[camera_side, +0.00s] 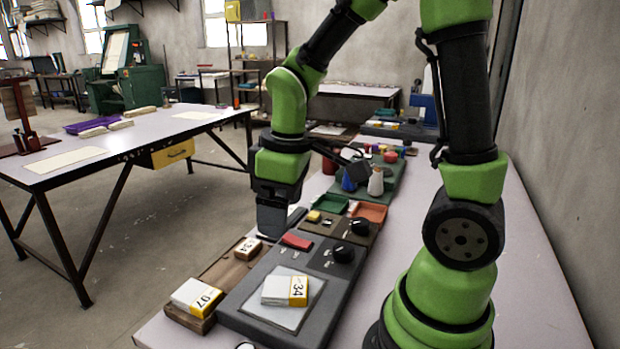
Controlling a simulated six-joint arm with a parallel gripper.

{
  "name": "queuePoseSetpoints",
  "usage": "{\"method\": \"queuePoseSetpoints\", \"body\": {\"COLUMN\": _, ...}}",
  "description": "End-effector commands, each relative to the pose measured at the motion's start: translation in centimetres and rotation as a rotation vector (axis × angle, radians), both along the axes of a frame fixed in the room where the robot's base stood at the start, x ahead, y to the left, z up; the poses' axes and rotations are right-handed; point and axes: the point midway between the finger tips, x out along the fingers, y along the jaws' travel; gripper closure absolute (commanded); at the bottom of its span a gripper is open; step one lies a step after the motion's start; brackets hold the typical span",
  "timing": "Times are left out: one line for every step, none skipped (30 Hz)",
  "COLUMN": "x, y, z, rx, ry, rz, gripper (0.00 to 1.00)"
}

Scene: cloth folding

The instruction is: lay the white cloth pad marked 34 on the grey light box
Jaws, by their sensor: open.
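The white cloth pad marked 34 (277,290) has a yellow marked edge. It lies flat on the pale panel of the grey light box (335,282), inside the panel's outline. My gripper (272,226) is open and points down, above and behind the pad and apart from it. Nothing shows between its fingers, though the near side hides part of the gap. A smaller white pad (248,249), whose mark looks like 34, sits on a brown wooden tray (222,272) left of the box. A white pad marked 07 (193,294) lies at the tray's near end.
A red block (297,241) and a black knob (343,252) are on the light box's far part. Behind it stand green and orange trays (370,212) and bottles (376,182). The table's right side is clear beside my arm base.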

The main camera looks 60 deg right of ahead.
Motion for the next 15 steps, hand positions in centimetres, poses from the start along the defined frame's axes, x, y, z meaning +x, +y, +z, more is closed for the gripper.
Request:
{"method": "queuePoseSetpoints", "body": {"x": -0.6, "y": 0.5, "z": 1.8, "rx": 0.016, "ry": -0.063, "rz": -0.056, "gripper": 0.18}}
{"method": "queuePoseSetpoints", "body": {"x": -1.0, "y": 0.9, "z": 2.8, "rx": 0.03, "ry": -0.096, "rz": -0.097, "gripper": 0.18}}
{"method": "queuePoseSetpoints", "body": {"x": -1.7, "y": 1.3, "z": 4.1, "rx": 0.054, "ry": -0.14, "rz": -0.152, "gripper": 0.18}}
{"method": "queuePoseSetpoints", "body": {"x": -2.2, "y": 1.7, "z": 5.0, "rx": 0.075, "ry": -0.174, "rz": -0.193, "gripper": 0.18}}
{"method": "queuePoseSetpoints", "body": {"x": -2.8, "y": 2.0, "z": 5.8, "rx": 0.097, "ry": -0.204, "rz": -0.233, "gripper": 0.18}}
{"method": "queuePoseSetpoints", "body": {"x": -3.6, "y": 2.4, "z": 6.7, "rx": 0.128, "ry": -0.245, "rz": -0.283, "gripper": 0.18}}
{"method": "queuePoseSetpoints", "body": {"x": -4.2, "y": 2.7, "z": 7.4, "rx": 0.153, "ry": -0.272, "rz": -0.318, "gripper": 0.18}}
{"method": "queuePoseSetpoints", "body": {"x": -4.8, "y": 3.0, "z": 7.9, "rx": 0.178, "ry": -0.297, "rz": -0.352, "gripper": 0.18}}
{"method": "queuePoseSetpoints", "body": {"x": -5.6, "y": 3.3, "z": 8.6, "rx": 0.212, "ry": -0.329, "rz": -0.391, "gripper": 0.18}}
{"method": "queuePoseSetpoints", "body": {"x": -6.1, "y": 3.6, "z": 9.0, "rx": 0.236, "ry": -0.349, "rz": -0.419, "gripper": 0.18}}
{"method": "queuePoseSetpoints", "body": {"x": -6.6, "y": 3.8, "z": 9.3, "rx": 0.259, "ry": -0.365, "rz": -0.443, "gripper": 0.18}}
{"method": "queuePoseSetpoints", "body": {"x": -7.2, "y": 4.0, "z": 9.7, "rx": 0.287, "ry": -0.388, "rz": -0.471, "gripper": 0.18}}
{"method": "queuePoseSetpoints", "body": {"x": -7.6, "y": 4.2, "z": 9.9, "rx": 0.307, "ry": -0.4, "rz": -0.49, "gripper": 0.18}}
{"method": "queuePoseSetpoints", "body": {"x": -7.9, "y": 4.3, "z": 10.1, "rx": 0.324, "ry": -0.409, "rz": -0.505, "gripper": 0.18}}
{"method": "queuePoseSetpoints", "body": {"x": -8.3, "y": 4.4, "z": 10.3, "rx": 0.343, "ry": -0.42, "rz": -0.522, "gripper": 0.18}}
